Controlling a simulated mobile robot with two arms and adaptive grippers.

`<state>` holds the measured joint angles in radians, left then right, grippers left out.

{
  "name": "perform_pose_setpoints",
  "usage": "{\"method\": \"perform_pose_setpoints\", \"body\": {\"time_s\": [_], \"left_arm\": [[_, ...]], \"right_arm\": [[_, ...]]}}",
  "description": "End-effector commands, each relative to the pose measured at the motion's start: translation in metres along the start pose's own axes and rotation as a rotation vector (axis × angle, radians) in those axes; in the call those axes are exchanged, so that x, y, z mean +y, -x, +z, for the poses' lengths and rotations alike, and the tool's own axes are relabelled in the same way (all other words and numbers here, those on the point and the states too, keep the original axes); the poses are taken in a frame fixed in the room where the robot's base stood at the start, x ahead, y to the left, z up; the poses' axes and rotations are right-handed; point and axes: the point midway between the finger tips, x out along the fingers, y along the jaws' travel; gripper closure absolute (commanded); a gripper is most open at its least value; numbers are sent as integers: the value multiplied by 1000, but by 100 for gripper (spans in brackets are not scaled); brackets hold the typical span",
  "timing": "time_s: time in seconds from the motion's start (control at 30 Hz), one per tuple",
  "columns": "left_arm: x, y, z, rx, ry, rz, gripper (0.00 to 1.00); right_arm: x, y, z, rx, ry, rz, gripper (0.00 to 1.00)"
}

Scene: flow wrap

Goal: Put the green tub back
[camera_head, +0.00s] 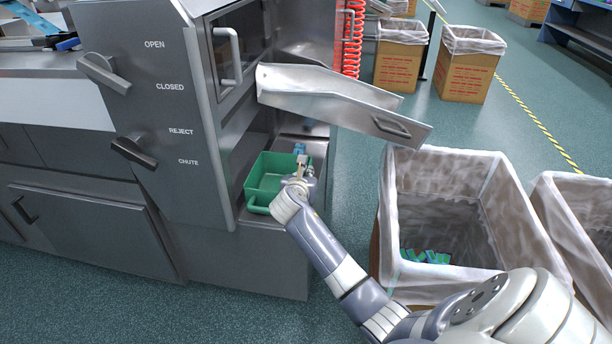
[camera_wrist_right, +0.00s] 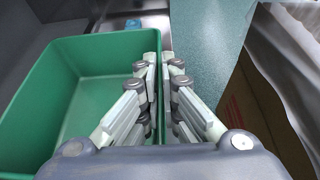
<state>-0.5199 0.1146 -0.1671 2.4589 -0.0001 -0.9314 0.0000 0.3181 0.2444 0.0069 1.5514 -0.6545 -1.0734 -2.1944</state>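The green tub (camera_head: 268,176) sits in the low recess of the grey machine, under the metal chute. It has a front handle and looks empty in the part I see. My right gripper (camera_head: 298,172) is at the tub's right side. In the right wrist view the tub (camera_wrist_right: 85,85) fills the left, and the gripper's fingers (camera_wrist_right: 165,75) are close together at its right rim, one on each side of the wall. They look shut on it, though the contact is partly hidden. My left gripper is not in view.
The metal chute (camera_head: 330,95) juts out above the tub. A small blue piece (camera_head: 300,148) lies behind the tub. A lined bin (camera_head: 450,170) with blue-green packets stands to the right. Two levers (camera_head: 134,149) are on the machine's front panel. Floor is clear in front.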

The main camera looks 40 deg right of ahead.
Motion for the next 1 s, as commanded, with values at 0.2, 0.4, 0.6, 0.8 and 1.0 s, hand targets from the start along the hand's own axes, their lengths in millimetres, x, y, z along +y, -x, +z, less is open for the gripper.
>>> {"method": "perform_pose_setpoints", "body": {"time_s": [0.2,0.4,0.6,0.8,1.0], "left_arm": [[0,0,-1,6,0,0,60],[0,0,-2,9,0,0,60],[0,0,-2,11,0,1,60],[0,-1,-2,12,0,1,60],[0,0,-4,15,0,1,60]], "right_arm": [[0,-2,-3,-3,0,0,100],[0,-3,-7,-3,0,1,100],[0,-4,-8,-3,-1,1,72],[0,-4,-8,-1,0,0,72],[0,0,-10,1,2,0,72]]}}
